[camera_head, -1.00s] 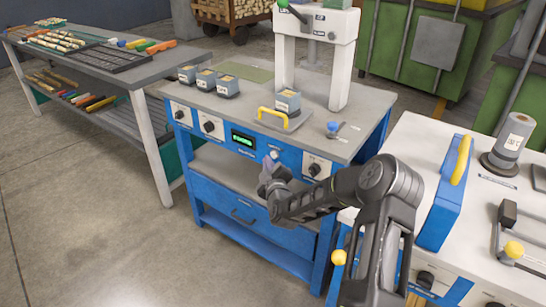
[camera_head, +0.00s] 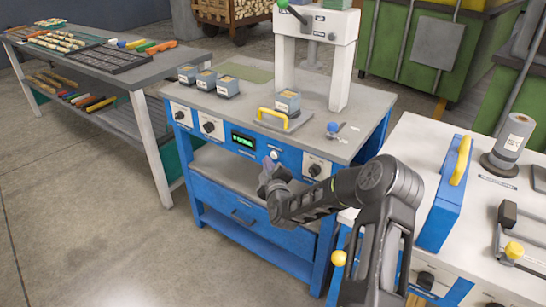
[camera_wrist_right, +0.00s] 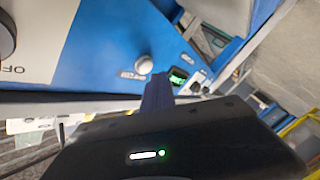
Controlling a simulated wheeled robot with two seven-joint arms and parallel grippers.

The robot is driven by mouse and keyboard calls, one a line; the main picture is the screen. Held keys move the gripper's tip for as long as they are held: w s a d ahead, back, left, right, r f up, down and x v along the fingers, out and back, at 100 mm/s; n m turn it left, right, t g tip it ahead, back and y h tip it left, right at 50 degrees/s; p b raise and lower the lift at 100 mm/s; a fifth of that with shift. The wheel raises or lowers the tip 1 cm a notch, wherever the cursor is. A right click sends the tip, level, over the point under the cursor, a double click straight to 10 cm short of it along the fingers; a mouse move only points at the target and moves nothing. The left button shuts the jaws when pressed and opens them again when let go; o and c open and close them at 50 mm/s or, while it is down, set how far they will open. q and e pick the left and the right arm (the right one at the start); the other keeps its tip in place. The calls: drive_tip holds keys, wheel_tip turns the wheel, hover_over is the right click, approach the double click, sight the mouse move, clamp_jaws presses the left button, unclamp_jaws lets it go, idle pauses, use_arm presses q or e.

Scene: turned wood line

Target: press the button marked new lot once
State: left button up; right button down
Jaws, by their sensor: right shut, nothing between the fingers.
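A round white button (camera_head: 274,156) sits on the blue front panel of the workbench, right of a small display (camera_head: 243,140) with green text. In the right wrist view the white button (camera_wrist_right: 143,63) stands clear on the panel with small labels beside it, too blurred to read. My right gripper (camera_head: 267,174) is shut and empty, just below and in front of the button, and looks apart from it. Its dark fingers (camera_wrist_right: 158,93) show below the button in the right wrist view. My left gripper is not in view.
Black knobs (camera_head: 315,170) sit on white plates on both sides of the panel. A drawer (camera_head: 240,208) is below. A white press (camera_head: 318,40) and several grey-blue boxes stand on the bench top. A white-topped bench (camera_head: 420,150) with a blue block is at right.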

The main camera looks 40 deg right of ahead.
drive_tip(key=shift+d, duration=0.1)
idle(0.7)
drive_tip(key=shift+w+d+b, duration=0.15)
drive_tip(key=shift+d+b, duration=0.15)
drive_tip(key=shift+b, duration=0.05)
drive_tip(key=shift+w+d+b, duration=0.1)
drive_tip(key=shift+d+b, duration=0.2)
drive_tip(key=shift+d, duration=0.05)
idle(0.6)
idle(0.3)
drive_tip(key=shift+s+a, duration=0.25)
drive_tip(key=shift+a, duration=0.45)
drive_tip(key=shift+a, duration=0.1)
drive_tip(key=a, duration=0.1)
drive_tip(key=s+a, duration=0.1)
drive_tip(key=a, duration=0.2)
drive_tip(key=shift+s+a, duration=0.25)
drive_tip(key=shift+a, duration=0.05)
idle(0.8)
